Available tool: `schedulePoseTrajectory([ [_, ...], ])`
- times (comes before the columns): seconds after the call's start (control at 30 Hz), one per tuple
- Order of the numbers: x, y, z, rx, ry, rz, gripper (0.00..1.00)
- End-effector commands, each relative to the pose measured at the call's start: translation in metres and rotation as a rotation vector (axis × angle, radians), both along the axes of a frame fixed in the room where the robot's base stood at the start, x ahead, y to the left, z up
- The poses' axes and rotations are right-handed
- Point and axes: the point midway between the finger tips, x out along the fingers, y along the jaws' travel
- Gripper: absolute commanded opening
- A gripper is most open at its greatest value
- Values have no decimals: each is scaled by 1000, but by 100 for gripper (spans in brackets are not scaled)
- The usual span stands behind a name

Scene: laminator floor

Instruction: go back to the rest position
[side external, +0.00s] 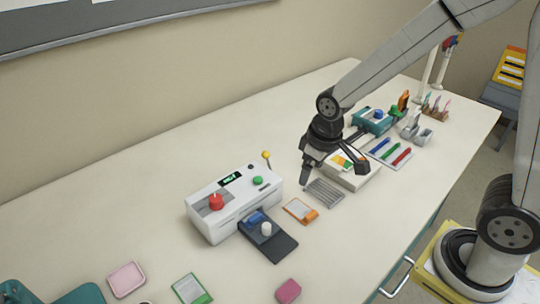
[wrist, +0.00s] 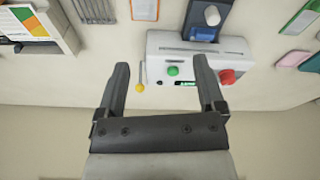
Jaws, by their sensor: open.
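My gripper (side external: 334,175) is open and holds nothing. It hangs above the table, just above and behind a grey slotted rack (side external: 324,193) in the side view. The white laminator (side external: 232,203), with a red knob, a green button and a yellow-tipped lever, stands to the left of my gripper. It also shows in the wrist view (wrist: 193,52). A dark tray with a blue piece (side external: 265,241) and a white knob sits at its front.
An orange-edged card (side external: 300,211) lies beside the rack. A white box with papers (side external: 352,174) and a mat with coloured markers (side external: 391,153) are to the right. A green-edged card (side external: 192,289) and pink pieces (side external: 127,279) lie front left. The table's back left is clear.

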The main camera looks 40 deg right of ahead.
Motion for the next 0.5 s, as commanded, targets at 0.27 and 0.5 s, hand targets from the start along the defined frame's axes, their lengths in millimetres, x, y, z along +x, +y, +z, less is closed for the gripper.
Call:
schedulePoseTrajectory([
  [0.27, -54, -26, -7, 21, -42, -162, 88],
  [0.5, -68, -31, -10, 26, -53, -201, 88],
])
